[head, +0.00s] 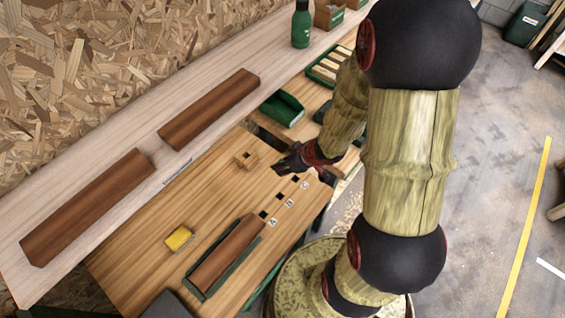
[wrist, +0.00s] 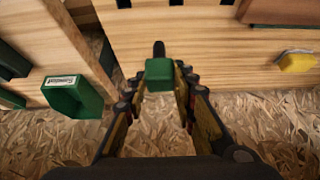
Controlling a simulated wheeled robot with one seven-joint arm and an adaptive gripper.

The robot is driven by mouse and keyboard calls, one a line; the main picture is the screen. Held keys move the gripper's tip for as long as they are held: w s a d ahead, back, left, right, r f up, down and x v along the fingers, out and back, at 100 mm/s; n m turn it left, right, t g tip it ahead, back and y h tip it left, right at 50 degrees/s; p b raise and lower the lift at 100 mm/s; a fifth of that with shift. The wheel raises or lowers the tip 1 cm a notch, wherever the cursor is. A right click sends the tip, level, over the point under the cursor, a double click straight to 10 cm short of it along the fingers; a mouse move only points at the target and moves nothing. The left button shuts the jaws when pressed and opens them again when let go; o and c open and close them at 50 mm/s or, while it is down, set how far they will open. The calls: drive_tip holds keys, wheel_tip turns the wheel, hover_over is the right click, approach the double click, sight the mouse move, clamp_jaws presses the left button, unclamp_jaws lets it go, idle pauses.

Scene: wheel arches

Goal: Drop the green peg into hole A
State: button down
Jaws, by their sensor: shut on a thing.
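The green peg (wrist: 159,71) is between my gripper's fingertips (wrist: 160,78) in the wrist view, and my gripper is shut on it. In the head view my gripper (head: 290,165) is over the table, just beyond the row of three dark square holes; the peg cannot be made out there. Hole A (head: 263,213), beside the tile marked A (head: 273,222), is the nearest of the row to the green tray. The peg is apart from hole A. Its height over the table is hard to tell.
A small wooden block (head: 246,160) stands left of my gripper. A yellow block (head: 178,238) and a green tray (head: 206,292) with a brown piece lie toward the front. A green bin (head: 282,108) is behind. Brown bars (head: 85,205) lie on the pale shelf along the wall.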

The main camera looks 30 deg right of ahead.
drive_tip(key=shift+r+p, duration=2.75)
drive_tip(key=shift+p, duration=0.25)
drive_tip(key=shift+w+f, duration=0.1)
drive_tip(key=shift+f, duration=0.05)
